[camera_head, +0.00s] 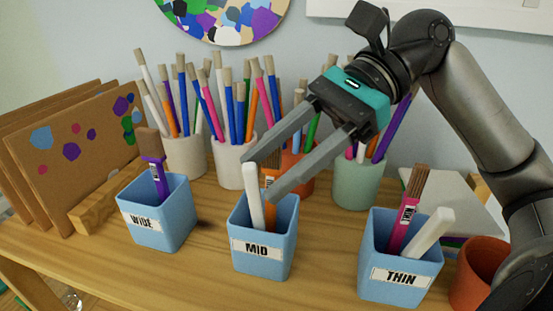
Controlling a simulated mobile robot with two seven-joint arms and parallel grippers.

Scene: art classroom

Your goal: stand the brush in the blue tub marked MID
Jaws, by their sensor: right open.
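The blue tub marked MID (264,247) stands on the wooden table between two like tubs. An orange brush (271,184) with a brown tip stands in it, leaning slightly, partly hidden by my gripper. A white stick (256,205) also stands in this tub, at its left. My right gripper (260,178) reaches in from the upper right. Its two long grey fingers are apart, with their tips just above the MID tub, around the upper part of the orange brush. I cannot tell whether they touch it. My left gripper is not in view.
The WIDE tub (159,222) holds a purple brush; the THIN tub (393,272) holds a pink brush and a white stick. Behind are cups full of brushes, including a white cup (233,165) and a green cup (357,186). Cardboard panels (65,160) stand left. A terracotta pot (480,270) stands right.

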